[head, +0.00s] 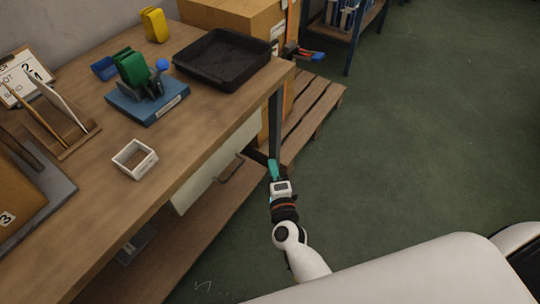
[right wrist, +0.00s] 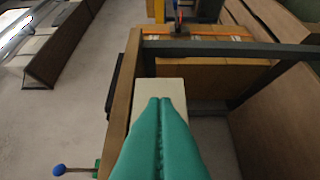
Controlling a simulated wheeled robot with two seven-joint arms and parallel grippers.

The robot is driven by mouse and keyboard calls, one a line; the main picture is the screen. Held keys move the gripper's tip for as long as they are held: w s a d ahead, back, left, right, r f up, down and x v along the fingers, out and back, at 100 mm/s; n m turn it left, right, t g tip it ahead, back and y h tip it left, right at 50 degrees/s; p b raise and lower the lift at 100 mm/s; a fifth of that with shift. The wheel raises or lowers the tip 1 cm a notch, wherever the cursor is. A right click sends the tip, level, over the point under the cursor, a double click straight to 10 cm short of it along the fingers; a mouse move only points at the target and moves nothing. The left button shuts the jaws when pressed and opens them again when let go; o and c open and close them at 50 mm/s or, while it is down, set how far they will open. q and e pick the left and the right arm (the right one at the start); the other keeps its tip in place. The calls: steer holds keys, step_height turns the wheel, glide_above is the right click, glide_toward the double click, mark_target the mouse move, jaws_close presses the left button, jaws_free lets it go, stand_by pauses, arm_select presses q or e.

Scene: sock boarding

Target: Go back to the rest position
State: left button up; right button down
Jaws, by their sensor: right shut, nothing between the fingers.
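My right gripper (head: 273,168) hangs in the air just off the right edge of the wooden workbench (head: 195,155), near the bench's dark front leg. Its teal fingers are closed together with nothing between them. In the right wrist view the two teal fingers (right wrist: 159,103) lie side by side, pointing away from the camera. My left gripper is not in view.
A black tray (head: 222,60), a blue stand with green cloth (head: 148,103) and a small white square frame (head: 134,159) sit on the bench. A pallet (head: 312,112) lies beyond the gripper. Green floor (head: 420,140) at right is clear.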

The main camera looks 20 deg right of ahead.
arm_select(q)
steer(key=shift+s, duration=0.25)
arm_select(e)
steer(key=shift+s+a, duration=0.1)
steer(key=shift+s, duration=0.25)
steer(key=s+a+f+n+g+y+p, duration=0.15)
steer(key=s+f+n+g, duration=0.35)
steer(key=f, duration=0.6)
steer(key=s+a+f+n+g+y+p, duration=0.1)
steer(key=s+f+n+g+y+p, duration=0.15)
steer(key=s+f+n, duration=0.65)
arm_select(q)
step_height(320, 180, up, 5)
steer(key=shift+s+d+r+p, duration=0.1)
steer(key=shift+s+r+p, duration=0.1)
steer(key=shift+p, duration=0.55)
arm_select(e)
steer(key=s+d+f+n+g, duration=0.2)
steer(key=s+f, duration=0.3)
steer(key=s, duration=0.3)
steer(key=s+d+f+n+g+h, duration=0.1)
steer(key=s+d+f+n+g, duration=0.2)
steer(key=s, duration=0.6)
steer(key=s+d+f+n+g, duration=0.3)
steer(key=s+d+f, duration=0.3)
steer(key=s+f, duration=0.2)
steer(key=shift+s+g+h, duration=0.4)
steer(key=shift+s+g, duration=0.2)
steer(key=shift+g, duration=0.05)
